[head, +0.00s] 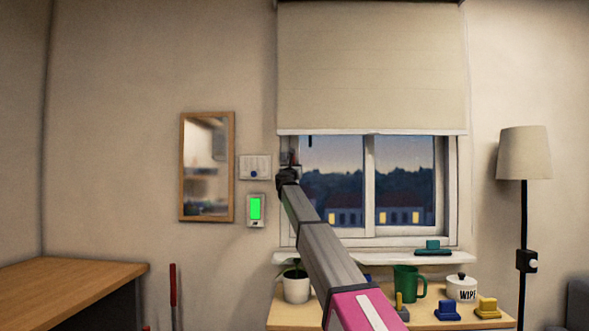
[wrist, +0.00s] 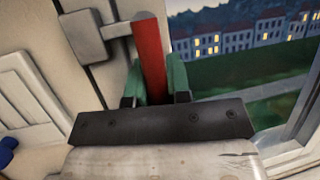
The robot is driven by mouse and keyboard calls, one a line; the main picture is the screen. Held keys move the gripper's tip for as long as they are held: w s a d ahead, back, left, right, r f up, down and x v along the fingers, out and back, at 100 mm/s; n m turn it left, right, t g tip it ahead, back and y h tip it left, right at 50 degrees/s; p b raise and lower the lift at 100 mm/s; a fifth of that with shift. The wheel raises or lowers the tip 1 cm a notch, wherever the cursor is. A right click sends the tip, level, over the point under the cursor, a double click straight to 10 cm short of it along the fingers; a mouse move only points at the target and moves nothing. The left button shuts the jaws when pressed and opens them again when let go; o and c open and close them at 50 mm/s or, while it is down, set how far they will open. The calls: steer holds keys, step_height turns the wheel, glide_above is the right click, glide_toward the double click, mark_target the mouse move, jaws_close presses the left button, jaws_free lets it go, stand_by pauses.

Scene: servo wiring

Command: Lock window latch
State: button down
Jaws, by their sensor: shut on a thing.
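The window (head: 371,188) is in the back wall, with a white frame and dusk outside. In the wrist view the latch has a red handle (wrist: 150,48) and a grey block (wrist: 82,36) on the frame, with a short bar between them. The red handle stands along the picture's vertical, slightly tilted. My gripper (wrist: 158,85) has green fingers, one on each side of the red handle, and is shut on it. In the head view my gripper (head: 288,171) is at the window's left frame, and my arm hides the latch there.
A beige blind (head: 372,68) covers the upper window. Below are a white sill (head: 350,256) with a teal item and a table with a plant (head: 296,285), a green mug (head: 408,283) and a wipes tub (head: 461,287). A lit green panel (head: 255,209) and a mirror (head: 207,167) hang left.

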steer(key=c, duration=1.1)
jaws_free()
